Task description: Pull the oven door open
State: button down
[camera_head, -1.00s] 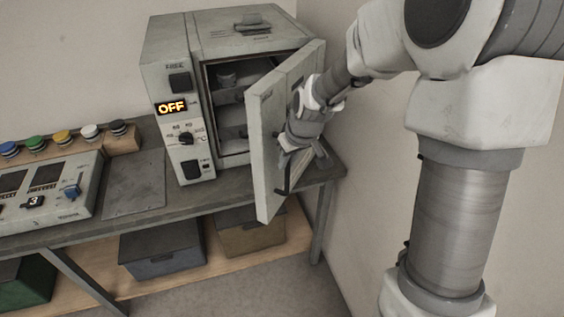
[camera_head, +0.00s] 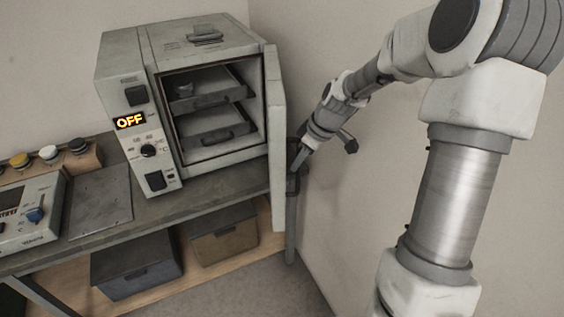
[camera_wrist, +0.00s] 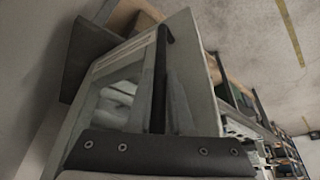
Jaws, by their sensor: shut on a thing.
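The grey oven (camera_head: 180,60) stands on the bench against the wall, its front open and two trays visible inside. Its door (camera_head: 275,135) is swung wide to the right and shows nearly edge-on in the head view. My gripper (camera_head: 296,168) is at the outer face of the door, shut on the dark door handle (camera_wrist: 161,75). In the wrist view the bar handle runs up from the gripper's dark body along the door face, beside the door's window (camera_wrist: 118,100).
The bench (camera_head: 205,200) carries a metal plate (camera_head: 100,203) and a control box (camera_head: 30,215) left of the oven. A dark blue box (camera_head: 137,265) and a brown box (camera_head: 224,235) sit on the shelf below. The wall is close on the right.

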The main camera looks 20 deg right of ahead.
jog(key=shift+n, duration=0.3)
jog(key=shift+w+d+r, duration=0.1)
jog(key=shift+w+d, duration=0.1)
jog(key=shift+d, duration=1.25)
jog(key=shift+w+d, duration=0.2)
jog(key=shift+d, duration=1.25)
jog(key=c, duration=0.8)
grip_release()
jog(key=shift+c, duration=0.2)
jog(key=v, duration=1.7)
jog(key=shift+r, duration=0.2)
jog(key=shift+w+d, duration=0.1)
